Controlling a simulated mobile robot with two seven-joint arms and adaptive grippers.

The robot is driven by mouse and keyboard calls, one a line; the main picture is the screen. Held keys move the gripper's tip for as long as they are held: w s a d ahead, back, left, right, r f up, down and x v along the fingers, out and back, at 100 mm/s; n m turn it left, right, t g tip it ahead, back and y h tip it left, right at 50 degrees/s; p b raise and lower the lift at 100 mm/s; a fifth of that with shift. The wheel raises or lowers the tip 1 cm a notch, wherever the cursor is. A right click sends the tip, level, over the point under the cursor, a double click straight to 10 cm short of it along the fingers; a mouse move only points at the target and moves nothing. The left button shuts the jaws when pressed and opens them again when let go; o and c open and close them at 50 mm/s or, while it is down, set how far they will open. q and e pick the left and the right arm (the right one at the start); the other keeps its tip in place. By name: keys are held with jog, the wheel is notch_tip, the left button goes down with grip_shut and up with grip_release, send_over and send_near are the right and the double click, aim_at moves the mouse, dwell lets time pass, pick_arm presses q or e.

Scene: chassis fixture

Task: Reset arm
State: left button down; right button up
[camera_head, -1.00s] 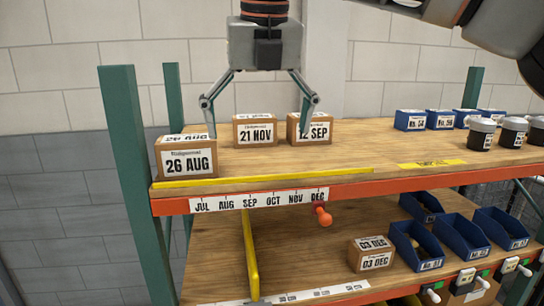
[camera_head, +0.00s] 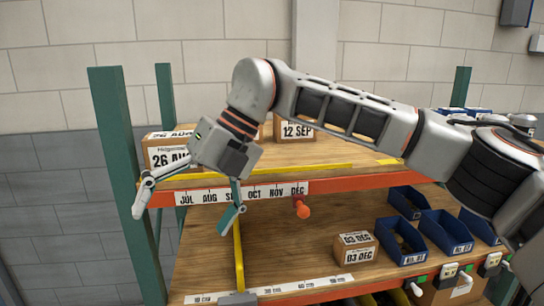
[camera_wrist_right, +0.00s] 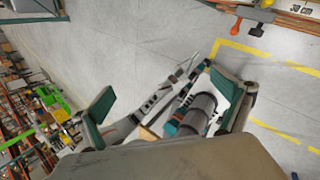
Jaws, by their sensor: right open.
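My right gripper (camera_head: 178,222) is open and empty, in front of the shelf's left end in the head view. Its fingers are spread wide and point down, in front of the upper shelf's front edge. In the right wrist view the open fingers (camera_wrist_right: 172,105) show over the floor with nothing between them. My right arm reaches across the head view from the right. It hides much of the upper shelf, including the middle box. My left gripper is not in view.
The upper shelf holds the 26 AUG box (camera_head: 167,153) and the 12 SEP box (camera_head: 297,131). A month strip (camera_head: 240,193) and an orange knob (camera_head: 303,211) are at its edge. The lower shelf holds a 03 DEC box (camera_head: 356,248), blue bins (camera_head: 446,231) and a yellow divider (camera_head: 238,255).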

jog(key=s+a+f+g+y, duration=0.1)
jog(key=s+a+g+y, duration=0.45)
jog(key=a+y, duration=0.2)
jog(key=w+d+f+m+t+y, duration=0.6)
jog(key=w+d+m+t+y, duration=0.4)
jog(key=m+t, duration=0.7)
jog(key=w+d+f+m+t+h, duration=0.2)
jog(key=d+f+m+t+h, duration=0.2)
jog(key=d+f+m+h, duration=0.3)
jog(key=w+d+f+m+t+h, duration=0.2)
jog(key=d+f+m+t+h, duration=0.25)
jog(key=f+m, duration=0.4)
jog(key=s+d+f+m+g+h, duration=0.1)
jog(key=s+d+f+m+h, duration=0.15)
jog(key=d+f, duration=0.55)
jog(key=s+d+f+m+g+h, duration=0.1)
jog(key=s+d+f+h, duration=0.3)
jog(key=f, duration=0.8)
jog(key=s+d+f+m+g+h, duration=0.1)
jog(key=s+d+f+g+h, duration=0.1)
jog(key=s+d+f, duration=0.3)
jog(key=s+d+f+m+g+h, duration=0.1)
jog(key=s+d+f+g+h, duration=0.1)
jog(key=s+d+f, duration=0.3)
jog(key=s+f+g, duration=0.1)
jog(key=s+f, duration=0.2)
jog(key=s, duration=0.3)
jog(key=shift+d+f+m, duration=0.2)
jog(key=shift+d+m, duration=0.1)
jog(key=shift+d, duration=0.05)
